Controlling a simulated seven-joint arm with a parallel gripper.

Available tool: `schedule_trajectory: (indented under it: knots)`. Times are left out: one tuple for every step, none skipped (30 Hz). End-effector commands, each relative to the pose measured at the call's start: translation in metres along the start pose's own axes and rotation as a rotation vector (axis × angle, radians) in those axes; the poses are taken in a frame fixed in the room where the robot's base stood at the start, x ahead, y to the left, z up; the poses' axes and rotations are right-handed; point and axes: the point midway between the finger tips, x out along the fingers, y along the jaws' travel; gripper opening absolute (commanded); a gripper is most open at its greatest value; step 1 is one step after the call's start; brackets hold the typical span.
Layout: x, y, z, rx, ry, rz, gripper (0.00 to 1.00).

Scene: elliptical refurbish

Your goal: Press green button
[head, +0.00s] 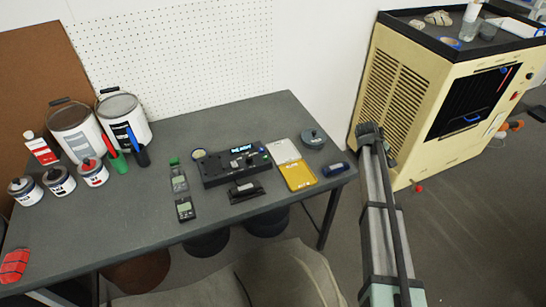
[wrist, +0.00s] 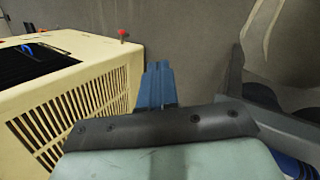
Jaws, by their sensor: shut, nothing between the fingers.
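A black control box (head: 215,172) with a small lit display lies on the grey table in the head view. A small green spot (head: 174,161) shows at the top of a handheld meter left of the box, and another tiny green spot (head: 265,155) shows at the box's right end. They are too small to tell which is a button. My gripper (head: 368,130) is right of the table, beside the beige cabinet, apart from the box. In the wrist view its blue fingers (wrist: 157,85) are together and empty. No green button shows there.
The beige vented cabinet (head: 405,95) stands close to my gripper and also fills the left of the wrist view (wrist: 75,75). Paint cans (head: 124,120) and small bottles crowd the table's left. A yellow-and-white case (head: 299,175) and a round grey container (head: 313,139) lie right of the box.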

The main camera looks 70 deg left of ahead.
Motion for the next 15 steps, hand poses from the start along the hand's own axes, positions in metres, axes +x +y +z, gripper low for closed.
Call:
schedule_trajectory:
  knots:
    - [-0.018, 0.006, -0.017, -0.022, 0.012, 0.020, 0.00]
    - [-0.026, 0.008, -0.024, -0.035, 0.016, 0.030, 0.00]
    - [-0.039, 0.011, -0.035, -0.052, 0.023, 0.043, 0.00]
    - [-0.048, 0.013, -0.042, -0.065, 0.028, 0.054, 0.00]
    - [-0.058, 0.015, -0.049, -0.077, 0.032, 0.064, 0.00]
    - [-0.070, 0.016, -0.059, -0.094, 0.038, 0.078, 0.00]
    - [-0.080, 0.017, -0.066, -0.107, 0.043, 0.088, 0.00]
    - [-0.089, 0.018, -0.073, -0.120, 0.047, 0.097, 0.00]
    - [-0.102, 0.018, -0.083, -0.137, 0.053, 0.110, 0.00]
    - [-0.112, 0.017, -0.090, -0.150, 0.056, 0.120, 0.00]
    - [-0.121, 0.017, -0.096, -0.162, 0.059, 0.130, 0.00]
    - [-0.135, 0.016, -0.106, -0.181, 0.064, 0.143, 0.00]
    - [-0.144, 0.014, -0.113, -0.194, 0.067, 0.152, 0.00]
    - [-0.154, 0.012, -0.120, -0.207, 0.070, 0.162, 0.00]
    - [-0.167, 0.009, -0.129, -0.225, 0.074, 0.174, 0.00]
